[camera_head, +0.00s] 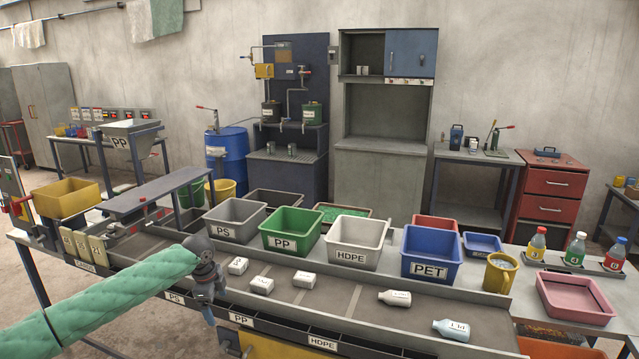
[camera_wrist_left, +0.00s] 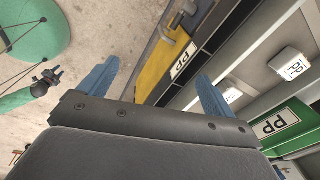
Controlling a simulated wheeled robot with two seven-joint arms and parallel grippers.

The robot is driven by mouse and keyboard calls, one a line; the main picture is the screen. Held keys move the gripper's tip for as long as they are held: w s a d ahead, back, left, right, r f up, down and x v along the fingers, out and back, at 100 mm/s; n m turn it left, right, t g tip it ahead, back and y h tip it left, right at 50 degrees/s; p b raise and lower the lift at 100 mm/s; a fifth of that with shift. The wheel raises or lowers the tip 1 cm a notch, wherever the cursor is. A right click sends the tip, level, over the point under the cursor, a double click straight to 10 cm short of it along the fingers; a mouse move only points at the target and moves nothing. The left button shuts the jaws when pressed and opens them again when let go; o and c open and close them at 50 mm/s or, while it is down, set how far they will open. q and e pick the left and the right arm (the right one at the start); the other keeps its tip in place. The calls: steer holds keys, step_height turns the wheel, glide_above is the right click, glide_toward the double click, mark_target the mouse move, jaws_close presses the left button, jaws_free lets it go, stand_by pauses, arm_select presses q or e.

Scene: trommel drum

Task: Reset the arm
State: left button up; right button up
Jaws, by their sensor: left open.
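My left arm, in a green padded sleeve, reaches in from the left in the head view. Its left gripper (camera_head: 207,312) points down at the front edge of the sorting bench, near the PS and PP labels. In the left wrist view the two blue fingers of this gripper (camera_wrist_left: 158,72) stand wide apart with nothing between them. A small dark gripper at the end of a green sleeve, apparently my right gripper (camera_wrist_left: 48,80), shows at the left of the left wrist view; its jaws are too small to read.
Floor (camera_wrist_left: 85,30) is clear in front.

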arm_select(q)
steer(key=s+d+f+n, duration=0.2)
steer(key=s+d+f, duration=0.15)
steer(key=f, duration=0.65)
steer(key=s+d+f+n+t+h, duration=0.1)
steer(key=s+d+f+n, duration=0.2)
steer(key=f, duration=0.6)
steer(key=s+d+f+n, duration=0.1)
steer(key=s+d+f, duration=0.25)
steer(key=f, duration=0.65)
steer(key=s+d+f+n, duration=0.2)
steer(key=s+f+n, duration=0.4)
steer(key=s+f, duration=1.75)
steer(key=s+a+f+n, duration=0.1)
steer(key=s+f, duration=0.4)
steer(key=s, duration=0.6)
steer(key=s+f+n+y, duration=0.1)
steer(key=s+f+n, duration=0.2)
steer(key=s, duration=0.9)
step_height(320, 180, down, 2)
steer(key=shift+a+f+g+y, duration=0.15)
steer(key=shift+a+g+y, duration=0.15)
steer(key=shift+a, duration=0.05)
arm_select(e)
steer(key=shift+w+a+r, duration=0.1)
steer(key=shift+a, duration=0.2)
